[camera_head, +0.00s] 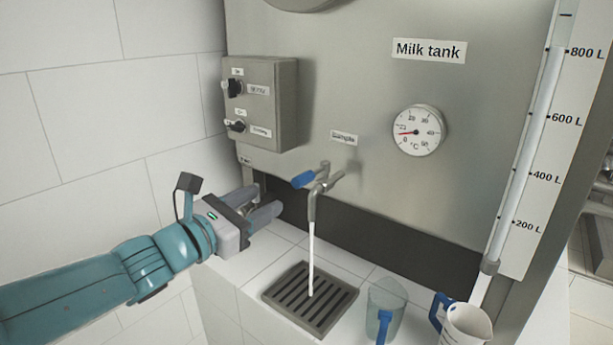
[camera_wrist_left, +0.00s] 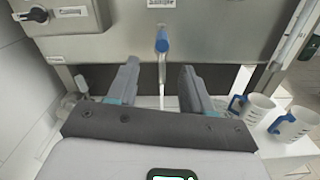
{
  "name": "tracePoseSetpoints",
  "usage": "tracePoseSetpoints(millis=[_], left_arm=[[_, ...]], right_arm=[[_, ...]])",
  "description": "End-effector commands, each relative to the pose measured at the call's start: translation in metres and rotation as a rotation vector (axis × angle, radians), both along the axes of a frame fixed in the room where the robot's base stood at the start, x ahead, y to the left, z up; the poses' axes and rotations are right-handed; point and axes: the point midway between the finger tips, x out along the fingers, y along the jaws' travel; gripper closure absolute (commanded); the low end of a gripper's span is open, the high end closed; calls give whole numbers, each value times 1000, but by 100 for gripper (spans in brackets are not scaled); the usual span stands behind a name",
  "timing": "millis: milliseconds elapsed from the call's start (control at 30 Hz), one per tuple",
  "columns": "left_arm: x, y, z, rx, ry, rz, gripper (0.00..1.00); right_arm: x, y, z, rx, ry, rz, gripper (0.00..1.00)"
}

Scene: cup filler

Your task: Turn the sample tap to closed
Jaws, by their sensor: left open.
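The sample tap (camera_head: 316,190) sticks out of the milk tank below the "Sample" label, with a blue-ended lever (camera_head: 303,180) pointing to the left and toward me. A white stream (camera_head: 312,258) runs from its spout down to the drain grate. In the left wrist view the tap's blue lever end (camera_wrist_left: 162,42) shows ahead, between and beyond the fingertips. My left gripper (camera_head: 268,204) is to the left of the tap and a little lower, apart from it. Its two fingers (camera_wrist_left: 154,78) are spread with nothing between them. My right gripper is in neither view.
A dark drain grate (camera_head: 310,298) lies on the white tiled ledge under the spout. A clear jug (camera_head: 387,305) and a white measuring cup (camera_head: 466,325) with blue handles stand to its right. A switch box (camera_head: 270,105) juts out above my left gripper.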

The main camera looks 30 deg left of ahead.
Motion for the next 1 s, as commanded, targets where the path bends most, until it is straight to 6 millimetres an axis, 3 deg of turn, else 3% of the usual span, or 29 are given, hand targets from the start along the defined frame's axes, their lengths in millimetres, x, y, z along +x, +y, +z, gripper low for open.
tracePoseSetpoints(millis=[300,500,700,1000], left_arm=[[81,-6,2,-3,4,-6,49],[120,-8,1,-1,3,-5,49],[138,-8,1,0,2,-3,49],[141,-8,0,0,1,-3,49]], right_arm=[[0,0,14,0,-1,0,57],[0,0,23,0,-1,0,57],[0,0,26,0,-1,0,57],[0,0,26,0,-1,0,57]])
